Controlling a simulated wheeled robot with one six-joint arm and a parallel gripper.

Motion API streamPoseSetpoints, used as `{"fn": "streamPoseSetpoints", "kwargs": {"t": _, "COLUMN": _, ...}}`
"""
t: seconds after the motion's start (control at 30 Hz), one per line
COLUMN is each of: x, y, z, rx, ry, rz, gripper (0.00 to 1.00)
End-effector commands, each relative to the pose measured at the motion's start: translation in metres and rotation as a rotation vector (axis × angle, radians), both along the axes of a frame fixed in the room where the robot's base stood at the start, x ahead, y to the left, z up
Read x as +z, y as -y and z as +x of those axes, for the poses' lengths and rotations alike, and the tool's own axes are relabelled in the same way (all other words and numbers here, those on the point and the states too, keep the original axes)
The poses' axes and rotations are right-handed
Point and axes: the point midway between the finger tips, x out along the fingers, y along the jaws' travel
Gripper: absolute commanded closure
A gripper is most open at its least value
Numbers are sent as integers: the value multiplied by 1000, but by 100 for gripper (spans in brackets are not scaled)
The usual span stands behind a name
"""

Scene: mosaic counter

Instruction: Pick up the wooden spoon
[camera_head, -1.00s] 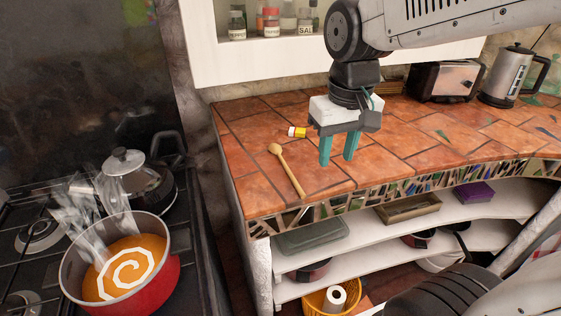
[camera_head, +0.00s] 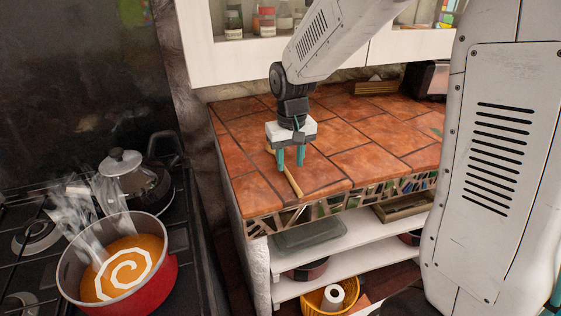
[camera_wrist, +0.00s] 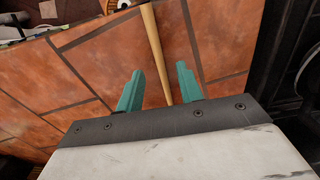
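The wooden spoon (camera_head: 293,182) lies on the terracotta-tiled counter near its front left corner. In the head view my gripper hides most of it, and part of the handle shows below the fingers. My gripper (camera_head: 290,164) is over the spoon, pointing down, with its two teal fingers apart. In the wrist view the spoon's handle (camera_wrist: 155,50) runs between the two open fingertips (camera_wrist: 160,72) with a gap on each side. The fingers do not touch it there. I cannot tell the exact height of the fingertips above the tiles.
A red pot (camera_head: 118,268) of orange soup steams on the stove at left, beside a lidded kettle (camera_head: 135,180). Jars stand in the wall niche above. The counter (camera_head: 370,160) right of my gripper is clear. Shelves below hold a yellow basket (camera_head: 318,304).

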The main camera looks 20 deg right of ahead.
Motion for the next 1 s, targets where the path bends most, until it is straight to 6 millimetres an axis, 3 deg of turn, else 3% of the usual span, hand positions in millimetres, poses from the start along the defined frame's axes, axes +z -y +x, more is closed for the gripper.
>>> {"fn": "streamPoseSetpoints", "kwargs": {"t": 0.2, "x": -32, "y": 1, "z": -2, "rx": 0, "ry": -3, "rz": 0, "gripper": 63}}
{"fn": "streamPoseSetpoints", "kwargs": {"t": 0.5, "x": -38, "y": 0, "z": -2, "rx": 1, "ry": 0, "rz": 0, "gripper": 63}}
{"fn": "streamPoseSetpoints", "kwargs": {"t": 0.63, "x": -38, "y": 0, "z": -2, "rx": 1, "ry": 0, "rz": 0, "gripper": 97}}
{"fn": "streamPoseSetpoints", "kwargs": {"t": 0.67, "x": -38, "y": 0, "z": -2, "rx": 1, "ry": 0, "rz": 0, "gripper": 100}}
{"fn": "streamPoseSetpoints", "kwargs": {"t": 1.0, "x": -37, "y": 1, "z": -2, "rx": 1, "ry": 0, "rz": 0, "gripper": 100}}
